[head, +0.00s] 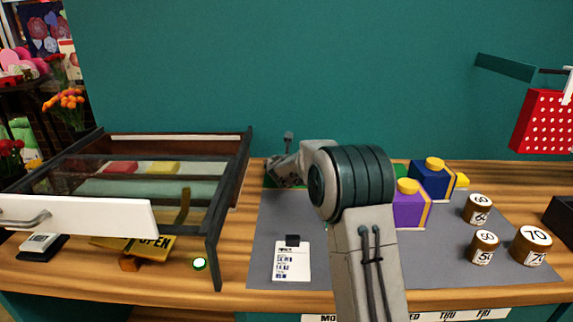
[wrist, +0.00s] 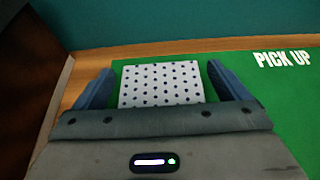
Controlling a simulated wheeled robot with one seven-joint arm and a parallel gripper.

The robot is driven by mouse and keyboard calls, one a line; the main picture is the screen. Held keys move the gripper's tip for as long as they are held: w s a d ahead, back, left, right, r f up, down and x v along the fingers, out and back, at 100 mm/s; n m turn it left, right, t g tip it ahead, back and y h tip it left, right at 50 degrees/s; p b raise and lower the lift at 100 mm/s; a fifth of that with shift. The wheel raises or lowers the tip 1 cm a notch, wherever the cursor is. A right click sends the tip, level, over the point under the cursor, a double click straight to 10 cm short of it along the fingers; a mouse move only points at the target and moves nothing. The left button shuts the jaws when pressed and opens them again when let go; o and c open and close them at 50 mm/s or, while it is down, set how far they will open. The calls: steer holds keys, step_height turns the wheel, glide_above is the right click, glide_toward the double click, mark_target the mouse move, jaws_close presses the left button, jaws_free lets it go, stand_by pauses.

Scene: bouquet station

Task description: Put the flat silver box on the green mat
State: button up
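A flat, pale silver box with dark dots (wrist: 160,84) lies between the two blue fingers of my gripper (wrist: 161,70) in the wrist view. The fingers stand apart, with thin strips of green showing between them and the box sides. The box appears to rest on the green mat (wrist: 275,85), which carries the words PICK UP. The near edge of the box is hidden by my gripper. In the head view my gripper (head: 282,172) is low at the back of the counter, and my arm hides the box and most of the mat.
A glass-topped drawer case (head: 245,160) stands open at left, with red and yellow boxes inside. Purple (head: 408,208) and navy (head: 430,180) gift boxes stand right of my arm. Several round numbered weights (head: 530,245) sit on the grey mat (head: 340,275). A price card (head: 292,262) lies in front.

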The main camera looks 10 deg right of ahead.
steer(key=shift+r, duration=0.2)
steer(key=shift+s+a, duration=0.1)
steer(key=shift+s, duration=0.25)
steer(key=b+v, duration=0.1)
steer(key=v, duration=1)
steer(key=shift+s+r, duration=0.1)
steer(key=shift+r, duration=0.05)
